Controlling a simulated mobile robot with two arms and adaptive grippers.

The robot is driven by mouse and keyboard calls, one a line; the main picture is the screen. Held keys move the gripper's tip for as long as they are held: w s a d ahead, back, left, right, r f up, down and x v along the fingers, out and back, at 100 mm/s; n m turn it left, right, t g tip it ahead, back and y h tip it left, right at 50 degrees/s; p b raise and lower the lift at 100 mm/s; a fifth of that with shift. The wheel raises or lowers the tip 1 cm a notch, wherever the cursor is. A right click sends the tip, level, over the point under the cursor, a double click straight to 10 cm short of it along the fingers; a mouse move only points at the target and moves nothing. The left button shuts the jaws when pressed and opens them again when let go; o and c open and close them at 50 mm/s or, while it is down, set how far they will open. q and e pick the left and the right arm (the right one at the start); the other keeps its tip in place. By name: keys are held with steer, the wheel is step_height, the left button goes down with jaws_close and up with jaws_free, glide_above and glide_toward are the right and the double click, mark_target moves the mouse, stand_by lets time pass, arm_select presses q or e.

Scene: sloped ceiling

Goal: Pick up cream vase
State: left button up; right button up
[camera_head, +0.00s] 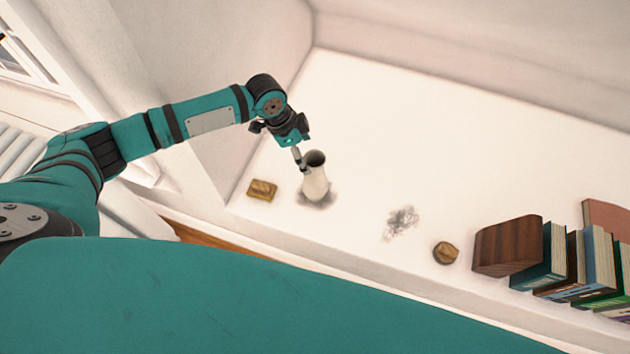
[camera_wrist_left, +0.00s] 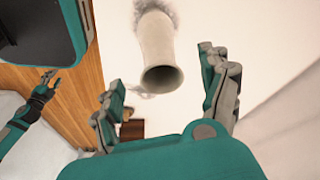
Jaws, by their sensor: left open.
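The cream vase (camera_head: 315,182) stands upright on the white ledge, its dark mouth facing up. My left gripper (camera_head: 301,158) is at the vase's upper left side, close to its rim. In the left wrist view the vase (camera_wrist_left: 157,45) lies between the lines of the two open fingers (camera_wrist_left: 161,70), with its mouth towards the gripper. The gripper holds nothing, and I cannot tell whether a finger touches the vase. My right gripper (camera_wrist_left: 48,82) shows small at the left of the left wrist view; its opening is unclear.
A small golden-brown block (camera_head: 262,190) lies left of the vase. A grey scribble-like object (camera_head: 402,221) and a small brown object (camera_head: 446,252) lie to its right. A wooden block (camera_head: 508,245) and several books (camera_head: 592,262) stand farther right. The ledge behind the vase is clear.

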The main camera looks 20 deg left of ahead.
mark_target(308, 160)
arm_select(q)
steer(key=x, duration=0.3)
steer(key=shift+w+d+f, duration=0.1)
steer(key=shift+d+f, duration=0.05)
steer(key=shift+f, duration=0.3)
steer(key=x, duration=0.5)
steer(key=shift+d, duration=0.25)
arm_select(e)
steer(key=shift+w+f, duration=0.3)
steer(key=shift+w, duration=0.45)
arm_select(q)
steer(key=shift+c, duration=0.2)
steer(key=shift+r, duration=0.1)
jaws_close()
